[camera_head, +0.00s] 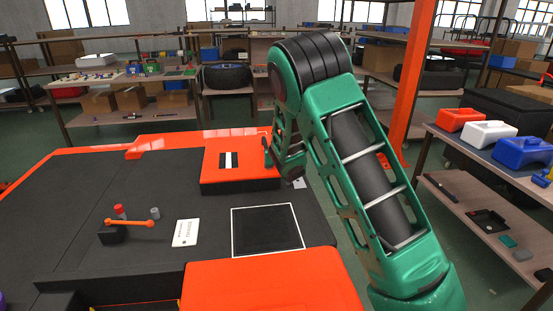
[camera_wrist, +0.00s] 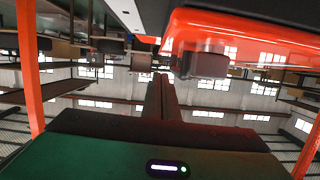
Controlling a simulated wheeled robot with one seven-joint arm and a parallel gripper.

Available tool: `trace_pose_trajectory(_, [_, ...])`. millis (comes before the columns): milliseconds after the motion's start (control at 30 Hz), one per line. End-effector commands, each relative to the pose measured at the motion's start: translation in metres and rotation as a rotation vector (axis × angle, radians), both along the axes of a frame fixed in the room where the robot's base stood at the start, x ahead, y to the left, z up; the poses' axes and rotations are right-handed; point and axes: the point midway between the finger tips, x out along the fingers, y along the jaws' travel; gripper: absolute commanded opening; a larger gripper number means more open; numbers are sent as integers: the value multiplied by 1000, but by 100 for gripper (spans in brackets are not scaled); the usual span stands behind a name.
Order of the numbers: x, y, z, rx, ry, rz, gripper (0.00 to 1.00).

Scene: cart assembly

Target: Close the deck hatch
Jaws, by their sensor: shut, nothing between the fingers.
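A raised orange box-like panel (camera_head: 215,180) with a black-and-white mark on top stands on the dark cart deck (camera_head: 60,215); it looks like the deck hatch, lying flat, but I cannot tell whether it is fully closed. My gripper (camera_head: 268,150) is at its right side in the head view, partly hidden by my green arm. In the wrist view, my gripper (camera_wrist: 160,85) has its fingers together and empty. An orange edge (camera_wrist: 270,42) with a dark block (camera_wrist: 203,64) is close to the fingers there; I cannot tell whether they touch.
A white-outlined black square (camera_head: 268,230) lies on the deck in front of the panel. An orange lever (camera_head: 130,223), small red and grey cylinders and a white card (camera_head: 186,232) are to the left. An orange cover (camera_head: 270,285) is at the front. A shelf (camera_head: 480,190) stands right.

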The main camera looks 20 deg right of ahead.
Motion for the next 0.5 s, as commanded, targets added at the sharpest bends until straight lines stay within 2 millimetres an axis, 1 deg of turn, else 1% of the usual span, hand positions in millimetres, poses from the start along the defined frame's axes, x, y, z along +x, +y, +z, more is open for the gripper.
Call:
trace_pose_trajectory(33, [-12, 1, 4, 2, 0, 0, 0])
trace_pose_trajectory(100, [-26, 3, 8, 0, -2, -1, 0])
trace_pose_trajectory(300, [-63, 9, 19, 0, -5, -1, 0])
trace_pose_trajectory(500, [-87, 14, 26, -1, -8, 1, 0])
